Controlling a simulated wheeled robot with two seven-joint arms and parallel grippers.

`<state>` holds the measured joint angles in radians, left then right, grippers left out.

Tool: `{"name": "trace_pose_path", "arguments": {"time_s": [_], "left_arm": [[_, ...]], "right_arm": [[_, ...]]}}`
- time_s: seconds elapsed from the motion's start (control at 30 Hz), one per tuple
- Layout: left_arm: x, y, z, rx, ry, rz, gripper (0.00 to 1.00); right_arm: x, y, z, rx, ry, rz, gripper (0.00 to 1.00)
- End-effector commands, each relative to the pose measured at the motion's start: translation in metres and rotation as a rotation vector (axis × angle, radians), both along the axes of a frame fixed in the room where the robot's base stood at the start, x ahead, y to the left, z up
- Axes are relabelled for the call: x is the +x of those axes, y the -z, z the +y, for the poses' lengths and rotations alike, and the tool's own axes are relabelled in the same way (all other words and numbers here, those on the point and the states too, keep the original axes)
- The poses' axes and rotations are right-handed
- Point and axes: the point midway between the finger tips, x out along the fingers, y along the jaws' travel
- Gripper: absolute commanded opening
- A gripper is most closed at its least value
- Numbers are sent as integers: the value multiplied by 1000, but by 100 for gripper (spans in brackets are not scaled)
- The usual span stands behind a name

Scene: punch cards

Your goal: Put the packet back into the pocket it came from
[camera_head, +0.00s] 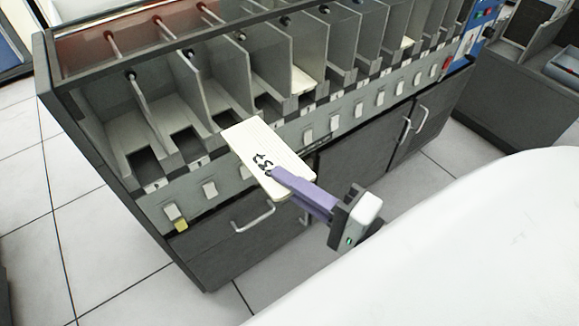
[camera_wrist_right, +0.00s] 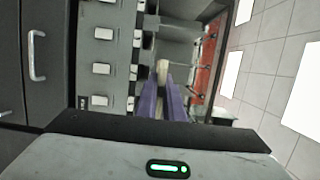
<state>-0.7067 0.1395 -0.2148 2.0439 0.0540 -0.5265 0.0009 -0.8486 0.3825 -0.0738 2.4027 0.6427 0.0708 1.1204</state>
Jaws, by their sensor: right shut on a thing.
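The packet (camera_head: 258,148) is a cream stack of cards with dark handwritten marks on its top face. My right gripper (camera_head: 278,178), with purple fingers, is shut on its near end. In the head view the packet is held in front of the row of pockets, its far end over the front edge of the sorter. In the right wrist view the packet (camera_wrist_right: 162,70) shows edge-on between the fingertips (camera_wrist_right: 163,90), pointing toward the pockets. The grey pockets (camera_head: 205,95) are split by upright dividers. Whether the packet touches the sorter, I cannot tell. My left gripper is not in view.
The sorter's front rail (camera_head: 190,193) carries several white labels or keys, with a yellow tag at the left end. Cream cards (camera_head: 301,80) lie in a pocket further right. Cabinet doors with metal handles (camera_head: 252,218) are below. Tiled floor (camera_head: 100,265) is open at front left.

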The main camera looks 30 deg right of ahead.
Motion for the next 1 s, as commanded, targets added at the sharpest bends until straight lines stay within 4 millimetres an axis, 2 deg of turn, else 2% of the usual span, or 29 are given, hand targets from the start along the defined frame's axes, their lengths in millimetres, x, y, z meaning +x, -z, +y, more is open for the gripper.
{"name": "trace_pose_path", "arguments": {"time_s": [0.4,1.0], "left_arm": [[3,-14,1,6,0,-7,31],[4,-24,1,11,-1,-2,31]], "right_arm": [[29,-3,1,1,1,-3,0],[77,-2,3,1,1,-3,0]]}}
